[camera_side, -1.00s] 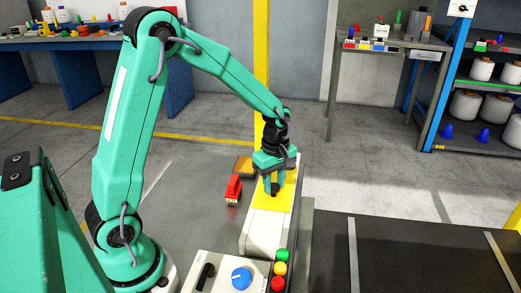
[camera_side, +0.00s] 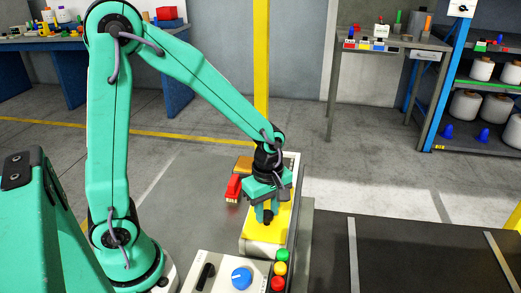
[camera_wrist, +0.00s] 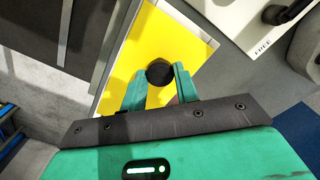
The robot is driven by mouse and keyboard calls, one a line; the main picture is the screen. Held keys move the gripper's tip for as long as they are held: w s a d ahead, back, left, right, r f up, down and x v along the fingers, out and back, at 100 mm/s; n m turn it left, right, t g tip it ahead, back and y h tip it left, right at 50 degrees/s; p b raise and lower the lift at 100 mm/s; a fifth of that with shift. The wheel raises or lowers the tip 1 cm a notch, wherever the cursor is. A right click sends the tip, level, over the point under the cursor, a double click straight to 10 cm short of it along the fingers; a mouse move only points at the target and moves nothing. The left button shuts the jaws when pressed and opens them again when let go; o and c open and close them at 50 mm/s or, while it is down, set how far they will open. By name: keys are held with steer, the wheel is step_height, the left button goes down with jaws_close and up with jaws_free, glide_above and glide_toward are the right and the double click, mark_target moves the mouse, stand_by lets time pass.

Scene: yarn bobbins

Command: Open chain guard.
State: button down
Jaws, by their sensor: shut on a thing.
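The chain guard is a flat yellow plate (camera_side: 265,233) on a long white housing (camera_side: 262,249), and it lies at the housing's near end in the side view. The yellow plate also fills the upper middle of the wrist view (camera_wrist: 150,38). A black knob (camera_wrist: 159,71) stands on the plate. My gripper (camera_side: 266,214) points down over the plate and is shut on the knob, with one green finger on each side of it in the wrist view. The housing's far part is largely hidden behind my gripper and wrist.
A control panel (camera_side: 217,265) with a blue dial stands close in front of the housing, with green, yellow and red buttons (camera_side: 280,269) at its right. A red object (camera_side: 233,188) and an orange-brown block (camera_side: 243,163) lie left of the housing. A dark belt (camera_side: 410,260) lies right.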

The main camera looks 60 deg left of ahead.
steer(key=c, duration=1.1)
jaws_free()
steer(key=shift+o, duration=0.2)
steer(key=shift+r, duration=0.15)
steer(key=shift+r, duration=3.85)
steer(key=s+a+r+m+t, duration=0.3)
steer(key=s+r+m, duration=0.6)
steer(key=m, duration=0.9)
steer(key=s+t, duration=0.1)
steer(key=t, duration=0.1)
steer(key=shift+a+t, duration=0.2)
steer(key=shift+t, duration=0.1)
